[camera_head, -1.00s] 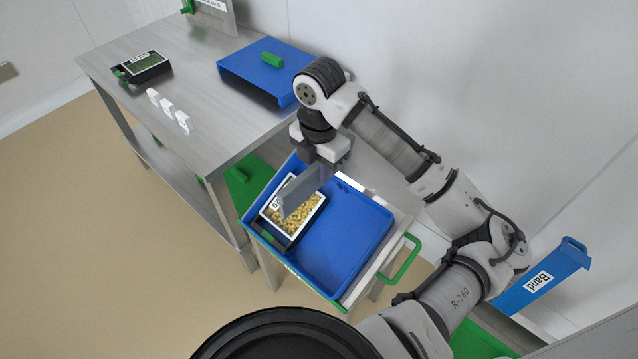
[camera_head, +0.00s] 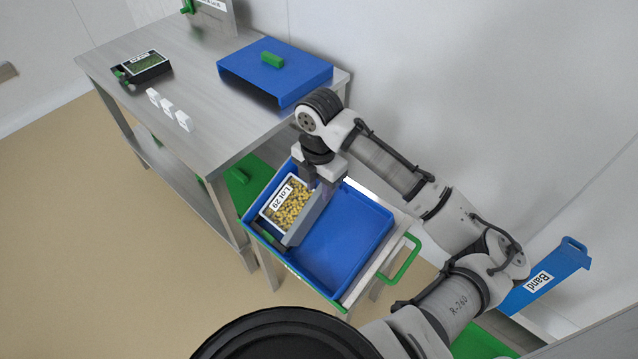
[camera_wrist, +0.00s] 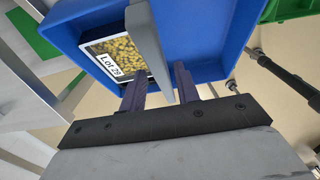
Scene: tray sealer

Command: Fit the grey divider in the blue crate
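The grey divider (camera_head: 308,219) stands on edge in the blue crate (camera_head: 350,243), across its width, just right of the tray of yellow pieces. In the wrist view the divider (camera_wrist: 149,45) runs down between my two fingers. My gripper (camera_head: 319,184) is at the divider's far end, over the crate's back side. In the wrist view my gripper (camera_wrist: 160,82) has its fingers apart, with gaps visible beside the divider, so it looks open around it. The divider's lower edge is hidden, so I cannot tell whether it is fully seated.
The black tray labelled "Lot 29" (camera_head: 293,201) fills the crate's left part; the right part is empty. The crate rests on a stand with a green handle (camera_head: 400,259). A steel table (camera_head: 203,78) with a blue cover (camera_head: 272,70) stands behind left. A wall is close behind my arm.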

